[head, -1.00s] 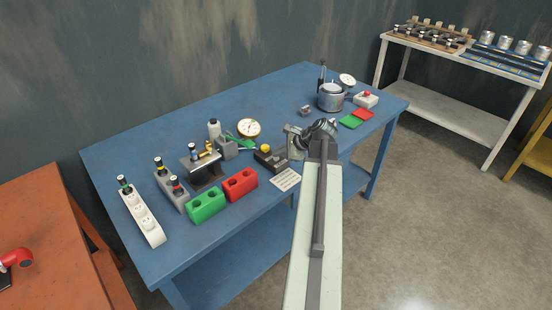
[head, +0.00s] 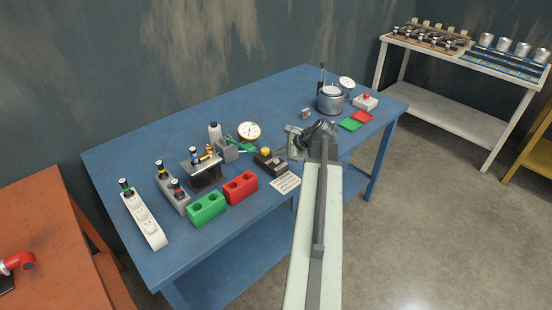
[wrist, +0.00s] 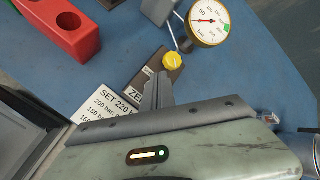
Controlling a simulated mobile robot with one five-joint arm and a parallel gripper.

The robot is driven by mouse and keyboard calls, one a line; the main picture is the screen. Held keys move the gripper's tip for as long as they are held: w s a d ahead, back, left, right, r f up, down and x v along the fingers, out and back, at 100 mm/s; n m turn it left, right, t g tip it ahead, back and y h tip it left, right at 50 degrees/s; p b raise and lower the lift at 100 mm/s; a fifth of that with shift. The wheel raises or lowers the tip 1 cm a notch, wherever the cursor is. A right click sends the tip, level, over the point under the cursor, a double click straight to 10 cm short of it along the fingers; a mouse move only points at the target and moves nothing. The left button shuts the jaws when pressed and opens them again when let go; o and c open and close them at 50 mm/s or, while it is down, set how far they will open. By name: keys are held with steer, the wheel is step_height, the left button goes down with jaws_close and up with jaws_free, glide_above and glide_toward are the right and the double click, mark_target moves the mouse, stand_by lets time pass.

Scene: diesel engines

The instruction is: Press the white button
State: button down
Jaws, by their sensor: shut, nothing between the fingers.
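No plainly white button shows in either view. A dark block (head: 272,162) with a yellow knob (head: 265,152) stands near the front edge of the blue table. In the wrist view, the knob (wrist: 173,61) sits at the block's far end, and a white label reading "ZE" is partly covered by my fingers. My gripper (wrist: 160,82) is shut and empty, its tips just short of the knob in the picture. I cannot tell whether they touch the block. Anything under the fingers is hidden. A white box with a red button (head: 366,97) stands at the table's far right.
A printed card (head: 285,182) lies beside the block. A red two-hole block (head: 240,187) and a green one (head: 207,207) stand to the left. A round gauge (head: 249,131) is behind. A metal pot (head: 331,99) stands right. Bare blue table (head: 150,140) lies at the back left.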

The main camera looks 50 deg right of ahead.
mark_target(278, 161)
step_height(278, 161, up, 5)
steer(key=p, duration=0.5)
steer(key=shift+r, duration=0.15)
steer(key=shift+s+f, duration=0.1)
steer(key=shift+f, duration=0.1)
stand_by(0.6)
